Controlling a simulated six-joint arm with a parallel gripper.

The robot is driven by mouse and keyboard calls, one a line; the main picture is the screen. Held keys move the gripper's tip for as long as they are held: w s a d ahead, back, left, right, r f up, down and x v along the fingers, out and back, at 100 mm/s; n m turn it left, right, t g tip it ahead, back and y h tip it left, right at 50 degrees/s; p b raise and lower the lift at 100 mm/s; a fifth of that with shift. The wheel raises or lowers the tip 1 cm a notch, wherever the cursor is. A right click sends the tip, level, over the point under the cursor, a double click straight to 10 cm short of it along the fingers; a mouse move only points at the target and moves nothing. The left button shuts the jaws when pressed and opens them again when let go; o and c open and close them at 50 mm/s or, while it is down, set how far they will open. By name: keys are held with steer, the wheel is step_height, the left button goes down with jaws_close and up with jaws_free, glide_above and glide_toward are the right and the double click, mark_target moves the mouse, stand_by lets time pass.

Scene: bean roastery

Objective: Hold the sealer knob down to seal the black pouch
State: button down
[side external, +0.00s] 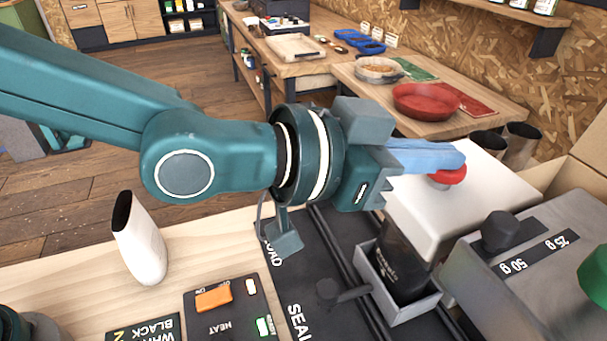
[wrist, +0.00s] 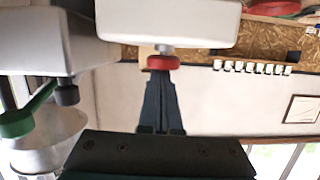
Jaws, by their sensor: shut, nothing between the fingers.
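The black pouch (side external: 398,262) stands upright in a grey metal holder (side external: 408,310) on dark rails, its top hidden under the white sealer head (side external: 440,222). The red sealer knob (side external: 449,177) sits on top of the head. My gripper (side external: 455,158) is shut and empty, its blue fingers roughly level and their tips over the knob. In the wrist view, the closed fingers (wrist: 161,82) end at the red knob (wrist: 163,62) beside the white head (wrist: 168,18). I cannot tell whether the tips touch the knob.
A dosing unit (side external: 540,260) marked 25 g and 50 g stands close on the right. A heat panel (side external: 232,315) with an orange switch and a lit green light lies in front. A white pouch (side external: 140,240) stands on the bench at left. The back tables hold bowls and trays.

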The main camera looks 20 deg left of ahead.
steer(key=shift+r, duration=0.4)
steer(key=r, duration=0.3)
steer(key=shift+s+a+r, duration=0.15)
steer(key=shift+s+r, duration=0.05)
steer(key=shift+s, duration=0.05)
steer(key=v, duration=0.9)
steer(key=shift+a, duration=0.2)
steer(key=w+a+n+t+y, duration=0.1)
steer(key=w+a+n+y, duration=0.15)
steer(key=a, duration=0.65)
steer(key=w+a+n+t+y, duration=0.1)
steer(key=a+n+y, duration=0.15)
steer(key=a, duration=0.55)
steer(key=s+a+f+n+g+y, duration=0.4)
steer(key=s+a+f+g, duration=0.3)
steer(key=s+a+f, duration=0.4)
step_height(320, 180, down, 3)
steer(key=shift+s+r+y, duration=0.15)
steer(key=shift+s+y, duration=0.55)
steer(key=shift+s, duration=0.5)
